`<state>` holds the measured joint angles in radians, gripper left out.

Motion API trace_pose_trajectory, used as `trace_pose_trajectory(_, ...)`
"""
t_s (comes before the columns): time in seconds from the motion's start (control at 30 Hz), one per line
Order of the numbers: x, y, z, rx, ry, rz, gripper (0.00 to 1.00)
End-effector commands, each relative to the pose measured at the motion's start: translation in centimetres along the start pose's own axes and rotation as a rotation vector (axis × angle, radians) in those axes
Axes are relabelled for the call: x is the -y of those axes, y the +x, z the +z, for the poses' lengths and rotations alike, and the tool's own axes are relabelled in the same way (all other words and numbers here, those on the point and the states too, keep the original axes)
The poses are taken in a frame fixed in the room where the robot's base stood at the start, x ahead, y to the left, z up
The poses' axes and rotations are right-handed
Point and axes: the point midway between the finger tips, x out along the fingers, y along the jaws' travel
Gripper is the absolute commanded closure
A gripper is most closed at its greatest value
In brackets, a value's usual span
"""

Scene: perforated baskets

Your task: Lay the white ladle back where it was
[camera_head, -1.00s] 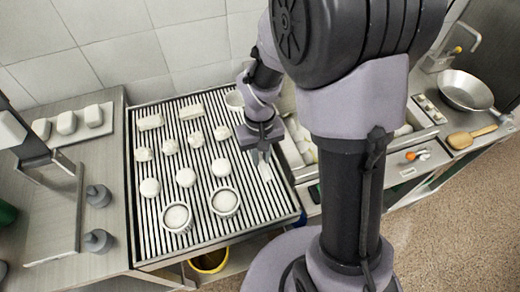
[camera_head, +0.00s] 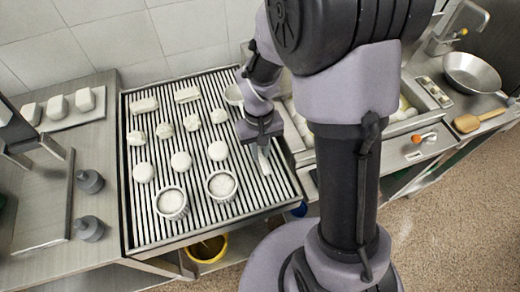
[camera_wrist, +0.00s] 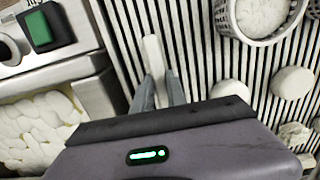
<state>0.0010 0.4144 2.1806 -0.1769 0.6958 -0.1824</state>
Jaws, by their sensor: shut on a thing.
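The white ladle shows as a pale, narrow strip (camera_head: 264,162) over the right part of the slatted grill (camera_head: 200,236). In the wrist view its pale handle (camera_wrist: 153,55) runs up from between the fingers of my gripper (camera_wrist: 160,90), along the dark slats. My gripper (camera_head: 262,148) is shut on it, pointing down near the grill's right side.
Two round perforated baskets (camera_head: 222,187) (camera_head: 171,204) with white contents stand at the grill's front; one shows in the wrist view (camera_wrist: 262,38). Several pale lumps (camera_head: 181,161) lie behind them. A pan (camera_head: 472,72) and wooden paddle (camera_head: 478,120) are on the right counter. A yellow bucket (camera_head: 208,250) is below.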

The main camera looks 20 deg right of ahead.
Motion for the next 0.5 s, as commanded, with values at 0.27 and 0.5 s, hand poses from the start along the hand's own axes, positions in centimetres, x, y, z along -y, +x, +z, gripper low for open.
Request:
trace_pose_trajectory(0.27,0.00,0.48,-0.03,0.000,0.000,0.000,1.00)
trace_pose_trajectory(0.5,0.00,0.84,-0.05,0.000,0.000,0.000,1.00)
